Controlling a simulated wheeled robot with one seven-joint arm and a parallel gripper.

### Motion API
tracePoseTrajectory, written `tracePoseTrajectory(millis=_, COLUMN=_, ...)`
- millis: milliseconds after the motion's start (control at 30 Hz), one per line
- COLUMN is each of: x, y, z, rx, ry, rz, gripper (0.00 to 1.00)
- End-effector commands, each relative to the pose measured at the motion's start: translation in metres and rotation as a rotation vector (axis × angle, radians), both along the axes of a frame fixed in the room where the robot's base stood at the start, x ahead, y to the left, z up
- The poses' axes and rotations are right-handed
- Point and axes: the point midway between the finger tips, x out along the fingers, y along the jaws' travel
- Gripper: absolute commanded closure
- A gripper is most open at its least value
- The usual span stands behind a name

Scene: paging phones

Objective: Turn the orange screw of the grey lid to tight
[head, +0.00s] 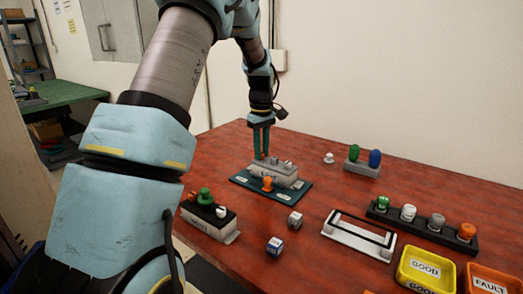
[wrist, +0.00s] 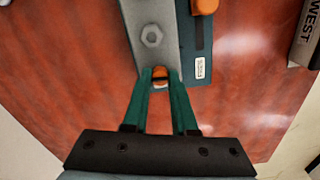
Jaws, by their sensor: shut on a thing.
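The grey lid (head: 272,173) tops a small block on a dark green base plate (head: 238,181). In the wrist view the lid (wrist: 151,13) shows a grey hex bolt (wrist: 152,36) and, at its near end, the orange screw (wrist: 160,72). My gripper (wrist: 160,80) points down with its green fingers on either side of this screw, shut on it. How far the screw is turned cannot be told.
Another orange knob (head: 267,184) stands at the plate's front side. A block with green, orange and white knobs (head: 208,213) is front left. Two small cubes, a white frame (head: 341,240), a knob rack (head: 419,224) and yellow GOOD tray (head: 402,274) lie to the right.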

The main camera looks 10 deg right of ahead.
Motion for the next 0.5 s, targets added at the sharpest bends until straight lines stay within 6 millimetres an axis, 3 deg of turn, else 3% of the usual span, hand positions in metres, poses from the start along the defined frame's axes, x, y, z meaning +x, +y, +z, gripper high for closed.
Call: tracePoseTrajectory(millis=500, x=0.0002, y=-0.0002, z=0.0004, rx=0.000, ry=0.000, rz=-0.082, gripper=1.00)
